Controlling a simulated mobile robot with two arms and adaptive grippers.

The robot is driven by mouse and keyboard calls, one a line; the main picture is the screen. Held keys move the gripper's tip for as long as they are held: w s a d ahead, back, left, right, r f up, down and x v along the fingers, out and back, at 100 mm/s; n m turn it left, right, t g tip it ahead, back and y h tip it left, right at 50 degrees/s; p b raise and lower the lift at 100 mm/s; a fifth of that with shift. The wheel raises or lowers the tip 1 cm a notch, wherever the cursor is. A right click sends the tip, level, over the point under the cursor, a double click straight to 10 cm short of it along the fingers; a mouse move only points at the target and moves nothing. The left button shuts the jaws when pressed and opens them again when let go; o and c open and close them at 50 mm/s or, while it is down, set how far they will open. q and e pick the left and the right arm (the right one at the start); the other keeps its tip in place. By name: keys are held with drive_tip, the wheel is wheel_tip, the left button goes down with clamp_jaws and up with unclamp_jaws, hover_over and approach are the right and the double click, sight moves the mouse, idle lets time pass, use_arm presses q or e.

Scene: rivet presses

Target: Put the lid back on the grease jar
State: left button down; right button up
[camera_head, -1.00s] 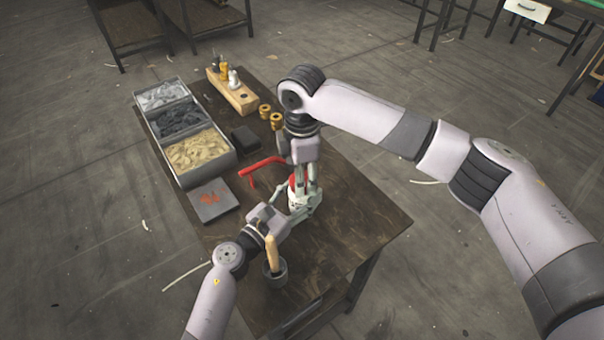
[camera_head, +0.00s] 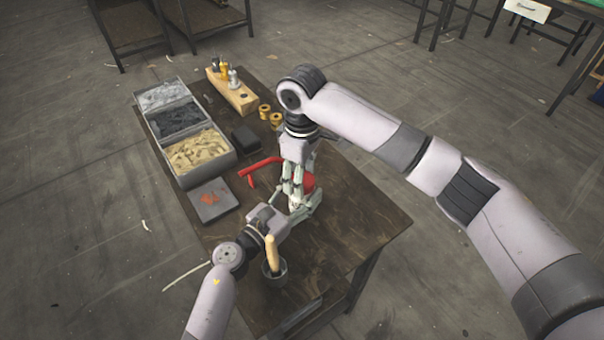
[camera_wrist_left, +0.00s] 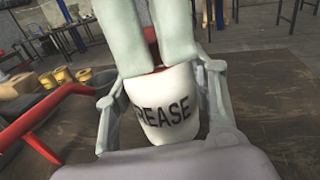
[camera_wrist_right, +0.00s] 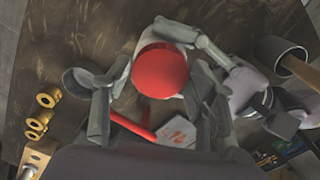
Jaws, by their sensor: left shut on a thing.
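The white grease jar (camera_wrist_left: 163,108), lettered "GREASE", stands upright between the fingers of my left gripper (camera_head: 297,212), which is shut on it. The red lid (camera_wrist_right: 160,70) shows as a round disc at the jar's mouth. It also shows in the head view (camera_head: 308,184), partly hidden by my right gripper (camera_head: 291,190). That gripper points down from above, its fingertips beside the lid and overlapping the jar's rim in the left wrist view. I cannot tell whether they press on the lid or whether the lid is fully seated.
A grey pot (camera_head: 275,277) with a wooden handle stands in front. A three-part bin (camera_head: 227,158), a flat grey box (camera_head: 213,200) and brass pieces (camera_head: 270,116) lie further off. The table's right side is clear.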

drive_tip(key=o, duration=0.3)
wheel_tip(320, 180, up, 12)
idle(0.7)
use_arm(q)
drive_tip(key=c, duration=0.6)
unclamp_jaws()
